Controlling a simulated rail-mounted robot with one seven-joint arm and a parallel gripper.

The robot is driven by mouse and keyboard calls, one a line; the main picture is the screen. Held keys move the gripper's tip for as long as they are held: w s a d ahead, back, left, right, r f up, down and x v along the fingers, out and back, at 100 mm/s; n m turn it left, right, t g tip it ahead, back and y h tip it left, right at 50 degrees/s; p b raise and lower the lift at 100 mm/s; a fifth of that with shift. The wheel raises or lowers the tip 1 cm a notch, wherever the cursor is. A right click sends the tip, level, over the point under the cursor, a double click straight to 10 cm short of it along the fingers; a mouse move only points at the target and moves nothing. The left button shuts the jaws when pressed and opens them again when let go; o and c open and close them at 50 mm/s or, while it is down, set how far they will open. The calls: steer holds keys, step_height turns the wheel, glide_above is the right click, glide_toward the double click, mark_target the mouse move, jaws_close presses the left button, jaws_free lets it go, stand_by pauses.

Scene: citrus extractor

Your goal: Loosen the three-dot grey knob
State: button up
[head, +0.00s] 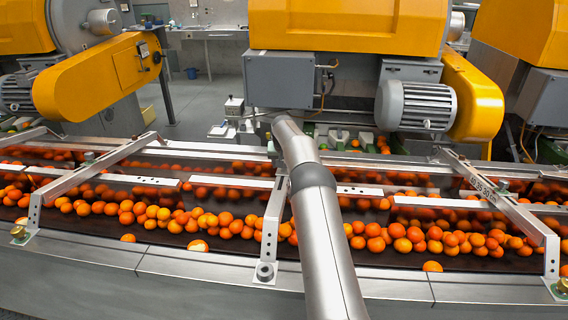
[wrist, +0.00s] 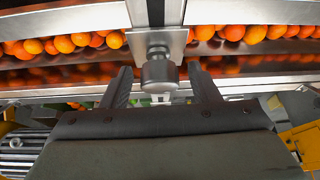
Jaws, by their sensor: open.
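In the wrist view a round grey knob (wrist: 158,74) sits on a metal bracket (wrist: 160,40), with a paler tip below it. My gripper (wrist: 160,82) is open, one dark finger on each side of the knob, with a gap visible on both sides. I cannot make out dots on this knob. In the head view my arm hides the gripper and whatever is at its end.
A conveyor of oranges (head: 230,225) runs across, spanned by metal crossbars (head: 95,165). Brass knobs (head: 18,232) show at the near left and right (head: 563,285). Yellow machines with a grey motor (head: 425,105) stand behind.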

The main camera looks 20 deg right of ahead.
steer(key=c, duration=1)
steer(key=shift+o, duration=0.2)
steer(key=shift+n+y, duration=0.3)
steer(key=shift+n, duration=0.1)
steer(key=n+y, duration=0.1)
steer(key=n, duration=0.1)
steer(key=shift+n+t+y, duration=0.3)
steer(key=n+y+p, duration=0.1)
steer(key=n, duration=0.2)
steer(key=shift+y+p, duration=0.35)
steer(key=shift+y, duration=0.05)
steer(key=shift+n+y, duration=0.3)
steer(key=shift+n, duration=0.1)
steer(key=o, duration=1)
steer(key=shift+s, duration=0.1)
steer(key=shift+c, duration=0.2)
